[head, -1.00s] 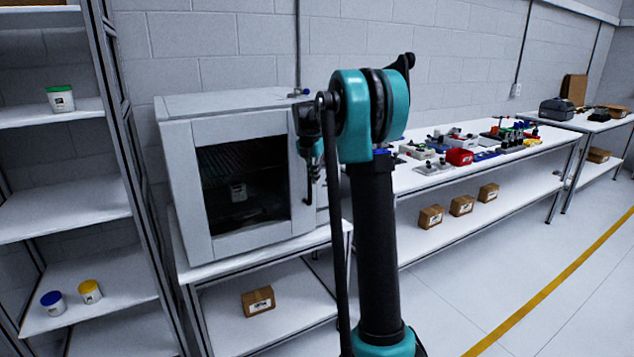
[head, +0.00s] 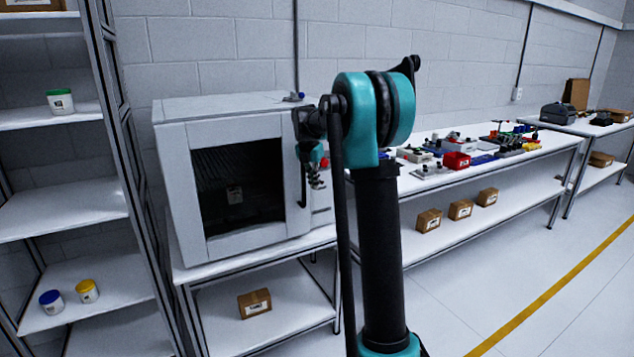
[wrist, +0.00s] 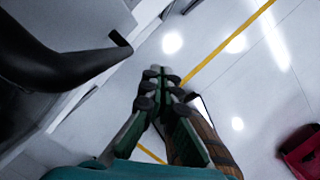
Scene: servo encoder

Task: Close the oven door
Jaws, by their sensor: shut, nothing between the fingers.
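The oven (head: 215,108) is a white box on a white table. Its door (head: 196,190) has a dark window and a black upright handle (head: 303,186) at its right edge. The door looks shut or nearly shut; I cannot tell if a small gap remains. My gripper (head: 317,183) is shut and empty, pointing down just right of the handle, in front of the oven's right-hand panel. In the wrist view my gripper (wrist: 160,78) has its fingers together, and the black curved handle (wrist: 65,68) is to their left, apart from them.
A shelf rack (head: 75,214) with small tubs stands left of the oven. A long workbench (head: 415,184) with many parts runs to the right. A cardboard box (head: 255,303) lies on the shelf below the oven. The floor (head: 470,280) at the right is clear.

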